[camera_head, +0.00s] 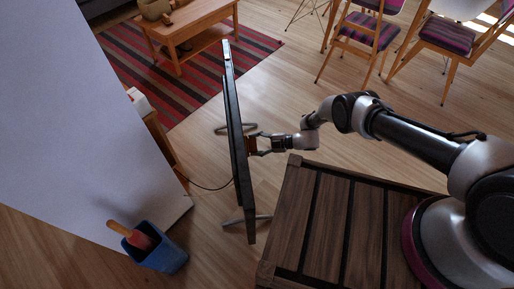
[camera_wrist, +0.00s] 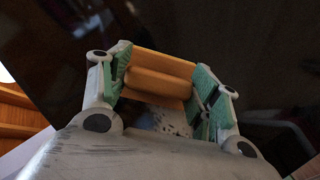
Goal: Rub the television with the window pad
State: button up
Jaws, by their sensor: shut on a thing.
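The television (camera_head: 237,150) stands upright on thin feet and shows nearly edge-on in the head view. Its dark glossy screen (camera_wrist: 245,45) fills much of the wrist view. My gripper (camera_head: 259,144) is shut on the orange window pad (camera_wrist: 158,75), with green-lined fingers at the pad's two ends. In the head view the pad (camera_head: 250,145) is at the screen's right-hand face, around mid-height. It looks to be against the screen, but I cannot tell whether it presses on it. The television's lower screen is partly hidden behind the gripper in the wrist view.
A slatted dark wood top (camera_head: 335,220) lies below my arm. A blue bin (camera_head: 160,252) with an orange-handled item stands left of the television, beside a white panel (camera_head: 80,130). A cable (camera_head: 208,187) runs from the television. A coffee table (camera_head: 190,28) and chairs (camera_head: 365,35) stand farther back.

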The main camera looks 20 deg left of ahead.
aim_at(251, 150)
jog(key=shift+s+d+r, duration=0.1)
jog(key=shift+s+d, duration=0.3)
jog(key=shift+s, duration=0.3)
jog(key=shift+s+d, duration=0.4)
jog(key=shift+s, duration=0.25)
jog(key=shift+s+d+r, duration=1.25)
jog(key=shift+s+d, duration=0.95)
jog(key=shift+s, duration=2.45)
jog(key=shift+w+a, duration=1.05)
jog(key=shift+w, duration=1)
jog(key=shift+w+a, duration=1.05)
jog(key=shift+w, duration=0.95)
jog(key=shift+w+a, duration=1.05)
jog(key=shift+w, duration=1)
jog(key=shift+s+d, duration=0.45)
jog(key=shift+s, duration=0.3)
jog(key=shift+s+d, duration=0.45)
jog(key=shift+s, duration=0.3)
jog(key=s+d, duration=0.4)
jog(key=s, duration=0.5)
jog(key=shift+s+d, duration=0.15)
jog(key=shift+s, duration=0.1)
jog(key=shift+d, duration=0.1)
